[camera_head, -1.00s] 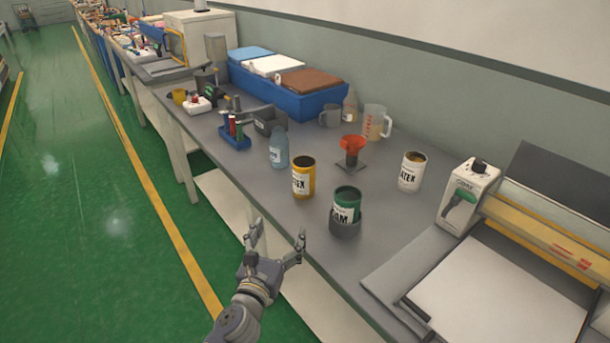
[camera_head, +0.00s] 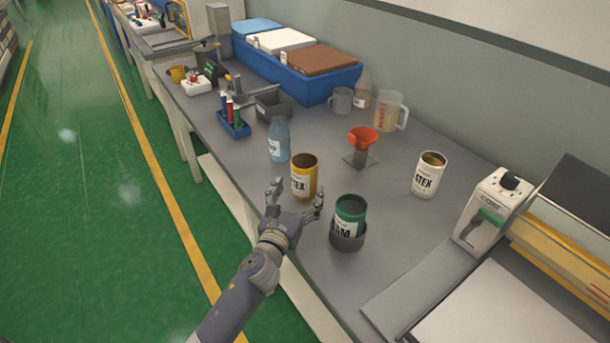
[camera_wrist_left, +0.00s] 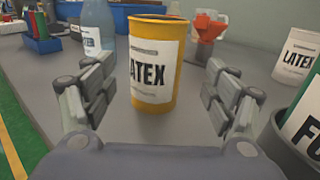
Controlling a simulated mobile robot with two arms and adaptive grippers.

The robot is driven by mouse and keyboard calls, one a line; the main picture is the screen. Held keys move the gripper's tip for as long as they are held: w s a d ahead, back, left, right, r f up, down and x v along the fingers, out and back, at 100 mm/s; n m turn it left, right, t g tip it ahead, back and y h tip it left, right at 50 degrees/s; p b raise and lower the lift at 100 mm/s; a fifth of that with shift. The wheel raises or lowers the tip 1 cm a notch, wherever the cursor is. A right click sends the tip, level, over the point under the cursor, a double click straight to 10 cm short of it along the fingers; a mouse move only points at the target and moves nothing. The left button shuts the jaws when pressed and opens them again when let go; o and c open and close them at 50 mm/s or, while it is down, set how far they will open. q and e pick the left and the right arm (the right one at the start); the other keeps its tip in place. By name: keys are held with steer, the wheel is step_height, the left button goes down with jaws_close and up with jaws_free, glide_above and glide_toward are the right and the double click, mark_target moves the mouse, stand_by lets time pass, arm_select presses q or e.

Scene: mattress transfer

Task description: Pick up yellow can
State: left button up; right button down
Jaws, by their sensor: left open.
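The yellow can (camera_head: 304,177) stands upright on the grey table, open at the top, with a white label. In the left wrist view the yellow can (camera_wrist_left: 153,65) reads LATEX and stands ahead, between the two fingers. My left gripper (camera_head: 297,198) is open at the table's front edge, just in front of the can, its fingers spread to either side. The left wrist view shows the fingers (camera_wrist_left: 155,98) apart and not touching the can. My right gripper is not in view.
A green can (camera_head: 350,214) in a grey holder stands close to the right of my gripper. A blue bottle (camera_head: 279,140) stands left of the yellow can. A red funnel (camera_head: 362,138) is behind it. A white can (camera_head: 429,175) stands farther right.

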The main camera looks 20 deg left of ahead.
arm_select(q)
steer(key=shift+w, duration=0.5)
steer(key=shift+w+f, duration=0.1)
steer(key=shift+w, duration=0.5)
steer(key=w, duration=0.4)
steer(key=shift+a+p, duration=0.2)
steer(key=shift+p, duration=0.1)
steer(key=shift+w, duration=0.3)
steer(key=shift+s, duration=0.1)
steer(key=c, duration=1.3)
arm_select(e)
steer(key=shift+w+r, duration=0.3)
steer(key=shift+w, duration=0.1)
